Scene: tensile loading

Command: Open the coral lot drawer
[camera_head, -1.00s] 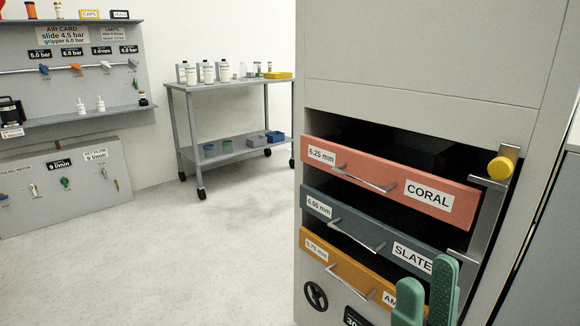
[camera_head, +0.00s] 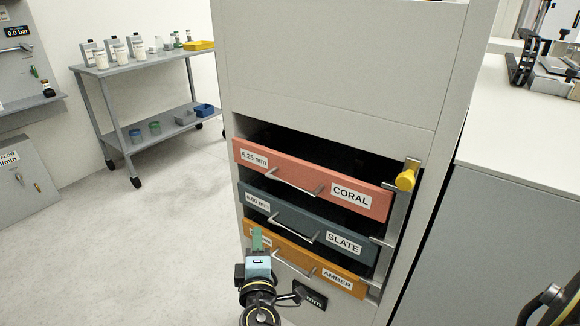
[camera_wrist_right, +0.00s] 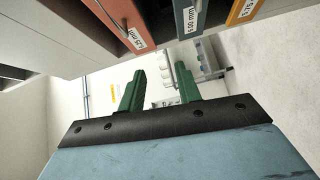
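The coral drawer (camera_head: 312,181) is the top one of three in a pale cabinet, with a bar handle (camera_head: 295,184). Its front lines up roughly with the slate drawer (camera_head: 285,214) and amber drawer (camera_head: 300,258) below. A metal upright with a yellow knob (camera_head: 406,180) stands at their right end. My right gripper (camera_head: 257,240) is below the coral drawer, in front of the amber drawer's left end, hiding its size label. In the right wrist view its green fingers (camera_wrist_right: 160,88) are apart with nothing between them; the coral drawer (camera_wrist_right: 118,22) shows beyond.
A grey trolley (camera_head: 150,67) with bottles and bins stands at the back left. A white-topped counter (camera_head: 520,130) adjoins the cabinet on the right. The floor (camera_head: 150,230) left of the cabinet is clear.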

